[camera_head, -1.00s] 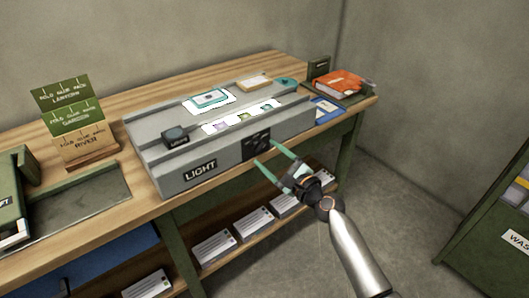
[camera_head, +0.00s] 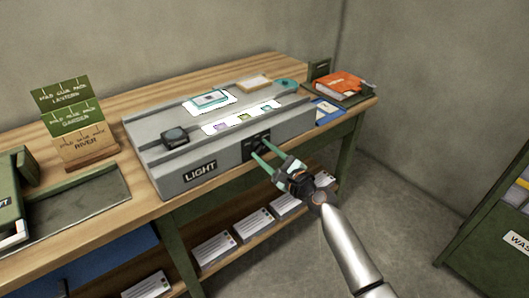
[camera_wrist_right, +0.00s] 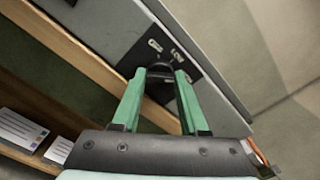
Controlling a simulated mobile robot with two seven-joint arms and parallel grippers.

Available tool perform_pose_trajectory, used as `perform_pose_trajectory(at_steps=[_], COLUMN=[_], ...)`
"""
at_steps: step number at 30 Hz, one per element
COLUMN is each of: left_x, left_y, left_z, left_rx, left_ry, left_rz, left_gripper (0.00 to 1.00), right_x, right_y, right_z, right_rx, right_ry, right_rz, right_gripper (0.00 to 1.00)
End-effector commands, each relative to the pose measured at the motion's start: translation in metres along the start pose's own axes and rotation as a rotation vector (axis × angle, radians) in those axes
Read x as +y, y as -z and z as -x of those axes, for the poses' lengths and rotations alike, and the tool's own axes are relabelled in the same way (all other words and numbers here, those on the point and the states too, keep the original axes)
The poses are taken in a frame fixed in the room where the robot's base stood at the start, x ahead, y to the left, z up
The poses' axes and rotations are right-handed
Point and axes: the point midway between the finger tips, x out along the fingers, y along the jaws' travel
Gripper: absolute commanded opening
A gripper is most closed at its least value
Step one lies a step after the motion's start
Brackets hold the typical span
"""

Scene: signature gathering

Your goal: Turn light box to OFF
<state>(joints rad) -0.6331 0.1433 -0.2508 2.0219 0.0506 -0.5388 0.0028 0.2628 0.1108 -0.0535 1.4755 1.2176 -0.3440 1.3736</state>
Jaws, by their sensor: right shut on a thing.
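The grey light box (camera_head: 215,165) stands on the wooden table with a LIGHT label on its front. Two panels on its top glow white. On its front is a dark switch plate, also seen in the right wrist view (camera_wrist_right: 150,44). My right gripper (camera_head: 259,149) is at this plate. In the right wrist view its green fingers (camera_wrist_right: 161,76) are on either side of a dark switch knob (camera_wrist_right: 158,70) and shut on it. My left gripper is not in view.
A dark block (camera_head: 174,136) and a teal-edged card (camera_head: 210,98) are on top of the box. An orange book (camera_head: 339,83) lies at the right end of the table (camera_head: 110,198). Papers (camera_head: 214,249) lie on the lower shelf.

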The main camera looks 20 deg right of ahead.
Motion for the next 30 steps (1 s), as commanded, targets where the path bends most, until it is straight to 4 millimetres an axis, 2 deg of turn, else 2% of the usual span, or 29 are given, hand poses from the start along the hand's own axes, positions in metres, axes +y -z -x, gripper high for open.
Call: perform_pose_trajectory(at_steps=[1, 6, 7, 20, 30], left_x=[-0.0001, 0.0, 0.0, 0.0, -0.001], left_y=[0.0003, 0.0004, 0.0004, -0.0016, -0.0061], left_z=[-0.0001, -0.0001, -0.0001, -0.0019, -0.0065], left_rx=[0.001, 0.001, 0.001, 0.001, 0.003], left_ry=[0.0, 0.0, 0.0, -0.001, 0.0], left_rz=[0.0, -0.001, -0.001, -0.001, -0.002], left_gripper=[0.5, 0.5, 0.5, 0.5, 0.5], right_x=[0.0001, 0.0001, 0.0001, 0.0004, 0.0012], right_y=[0.0003, 0.0004, 0.0004, 0.0011, 0.0013], right_z=[0.0002, 0.0002, 0.0002, 0.0003, 0.0003], right_rx=[0.0, 0.001, 0.001, 0.0, -0.001], right_ry=[0.0, 0.0, -0.001, 0.0, -0.001], right_rz=[0.0, 0.0, 0.0, 0.056, 0.302], right_gripper=[0.2, 0.01, 0.0, 0.0, 0.0])
